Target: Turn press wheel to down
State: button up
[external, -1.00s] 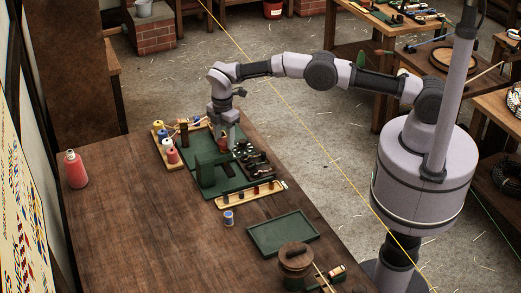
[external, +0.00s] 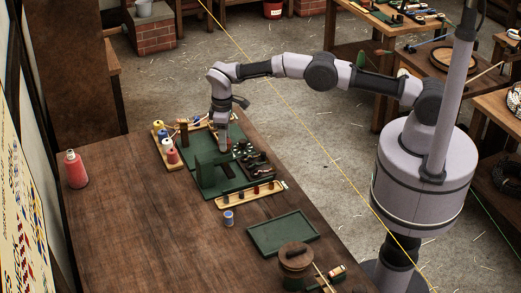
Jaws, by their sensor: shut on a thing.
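The press is a dark green frame (external: 207,172) on a green board on the wooden table. My gripper (external: 224,145) points straight down at the back of the press and is shut on the press wheel. The wheel is small and mostly hidden by my fingers; only a bit of dull red (external: 229,146) shows there. Which way the wheel is set cannot be read from this view.
A wooden tray with thread spools (external: 169,154) stands left of the press. Small dark tools (external: 258,165) lie close on its right.

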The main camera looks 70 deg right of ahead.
jog(key=m, duration=0.7)
jog(key=shift+b, duration=0.35)
jog(key=m, duration=0.6)
jog(key=shift+m+b, duration=0.3)
jog(key=shift+b, duration=0.05)
jog(key=o, duration=1.4)
notch_tip(320, 180, up, 18)
jog(key=p, duration=0.8)
jog(key=shift+f, duration=0.25)
